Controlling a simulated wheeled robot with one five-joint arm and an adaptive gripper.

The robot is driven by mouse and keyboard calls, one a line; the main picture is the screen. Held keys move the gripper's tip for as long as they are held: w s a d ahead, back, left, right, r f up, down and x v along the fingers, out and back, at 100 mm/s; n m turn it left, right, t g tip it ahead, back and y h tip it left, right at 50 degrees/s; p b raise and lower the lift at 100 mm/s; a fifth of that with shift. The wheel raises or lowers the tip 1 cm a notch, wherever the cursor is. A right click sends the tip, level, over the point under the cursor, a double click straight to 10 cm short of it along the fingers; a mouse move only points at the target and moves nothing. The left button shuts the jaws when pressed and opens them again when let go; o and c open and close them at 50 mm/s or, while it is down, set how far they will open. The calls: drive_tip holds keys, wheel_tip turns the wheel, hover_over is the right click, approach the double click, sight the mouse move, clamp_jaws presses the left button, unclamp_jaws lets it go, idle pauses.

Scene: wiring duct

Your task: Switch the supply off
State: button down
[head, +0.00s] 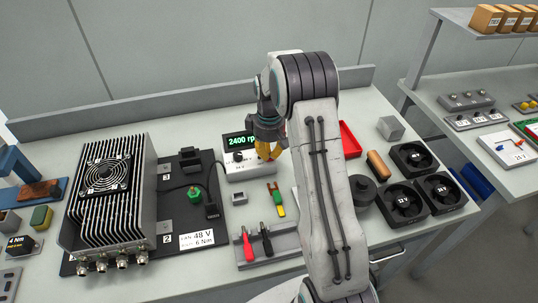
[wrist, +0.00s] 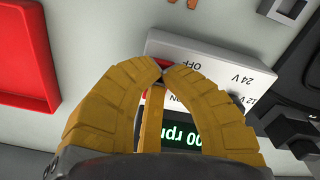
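The supply is a white box (head: 238,170) left of my arm, with a lit green display (head: 240,141) reading 2400 rpm. In the wrist view the supply (wrist: 205,58) is upside down, with OFF, ON, 24 V and 12 V marks and part of the display (wrist: 182,137) showing between my fingers. My gripper (head: 268,152) is at the right part of the supply. In the wrist view the yellow fingertips of my gripper (wrist: 164,70) are together, over the face between OFF and ON. The switch itself is hidden behind them, so I cannot tell whether they touch it.
A finned heatsink unit (head: 110,195) stands at the left. A red tray (head: 349,140) is right of my gripper, also in the wrist view (wrist: 22,55). Black fans (head: 402,198) stand at the right.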

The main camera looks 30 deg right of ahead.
drive_tip(key=shift+r+p, duration=2.45)
drive_tip(key=shift+r, duration=1)
